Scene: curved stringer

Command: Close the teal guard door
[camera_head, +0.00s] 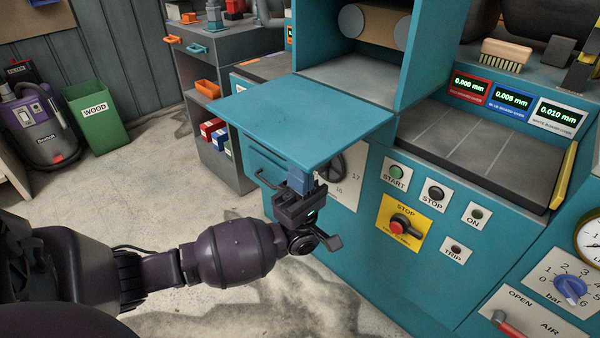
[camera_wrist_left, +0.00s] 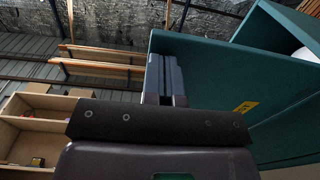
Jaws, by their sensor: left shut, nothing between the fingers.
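The teal guard door (camera_head: 305,120) is a flat panel lying open, roughly level, in front of the machine's open chamber (camera_head: 350,78). Its inner edge meets the bottom of the opening. My left gripper (camera_head: 301,178) is below the door near its front edge, fingers shut and empty, pointing up at the underside. The door's edge overlaps the fingertips in the head view, and I cannot tell whether they touch it. In the left wrist view the shut fingers (camera_wrist_left: 166,78) stand against the teal door panel (camera_wrist_left: 215,75). My right gripper is not in view.
The control panel with a yellow stop plate (camera_head: 401,224) is right of my left gripper. A handwheel (camera_head: 331,168) sits behind it. A grey tray (camera_head: 465,150) and displays lie right of the chamber. A green bin (camera_head: 97,112) stands far left; floor between is clear.

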